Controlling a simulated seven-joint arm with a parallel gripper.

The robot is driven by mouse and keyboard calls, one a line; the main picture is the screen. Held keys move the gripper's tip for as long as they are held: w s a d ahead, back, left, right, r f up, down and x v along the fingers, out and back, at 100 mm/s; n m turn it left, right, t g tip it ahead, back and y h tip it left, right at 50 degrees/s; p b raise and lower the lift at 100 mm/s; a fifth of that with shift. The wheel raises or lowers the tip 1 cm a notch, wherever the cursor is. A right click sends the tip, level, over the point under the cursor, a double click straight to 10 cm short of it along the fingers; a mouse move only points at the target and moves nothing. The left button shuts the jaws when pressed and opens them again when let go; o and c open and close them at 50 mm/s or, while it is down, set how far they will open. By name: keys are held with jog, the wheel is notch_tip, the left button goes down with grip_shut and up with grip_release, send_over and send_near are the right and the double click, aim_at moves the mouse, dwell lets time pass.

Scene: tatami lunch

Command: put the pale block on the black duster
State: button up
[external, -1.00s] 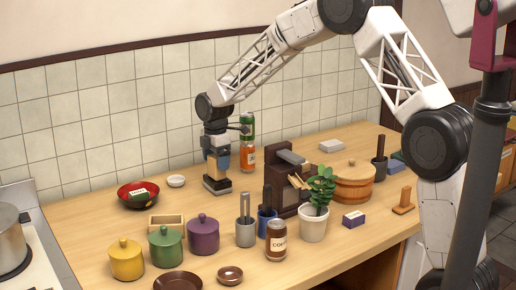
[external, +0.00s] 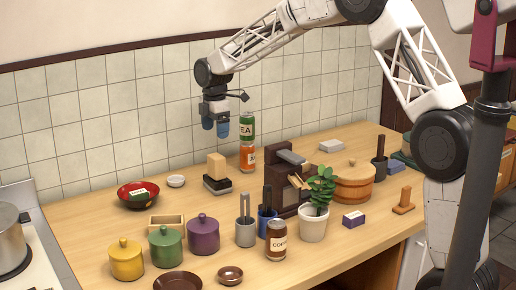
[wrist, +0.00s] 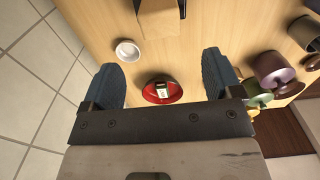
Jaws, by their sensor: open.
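The pale block (external: 216,166) stands upright on top of the black duster (external: 217,185), which has a lighter layer at its bottom. The block touches nothing else in the external view. My gripper (external: 215,127) is open and empty, a short way above the block. In the wrist view my gripper (wrist: 160,62) has its blue fingers spread wide with nothing between them. The block (wrist: 160,12) shows at the top edge there, partly cut off.
A red bowl (external: 126,200) and a small white bowl (external: 176,181) lie left of the duster. Stacked green and orange cans (external: 247,128) stand behind right.

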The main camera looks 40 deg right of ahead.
dwell(0.7)
jog(key=s+d+r+m, duration=0.2)
jog(key=s+r+m, duration=0.15)
jog(key=s, duration=0.55)
jog(key=s+d+r+m+t, duration=0.15)
jog(key=s+r, duration=0.25)
jog(key=s, duration=0.4)
jog(key=s+d+r+m, duration=0.3)
jog(key=s+r, duration=0.1)
jog(key=s, duration=0.5)
jog(key=s+d+f+m, duration=0.1)
jog(key=s+m, duration=0.2)
jog(key=s, duration=0.7)
jog(key=s+d+f+m, duration=0.1)
jog(key=s+m, duration=0.2)
jog(key=s, duration=0.7)
jog(key=s+d+f+m+t, duration=0.1)
jog(key=s+m, duration=0.3)
jog(key=s, duration=0.6)
jog(key=shift+s+f, duration=0.25)
jog(key=shift+f, duration=0.25)
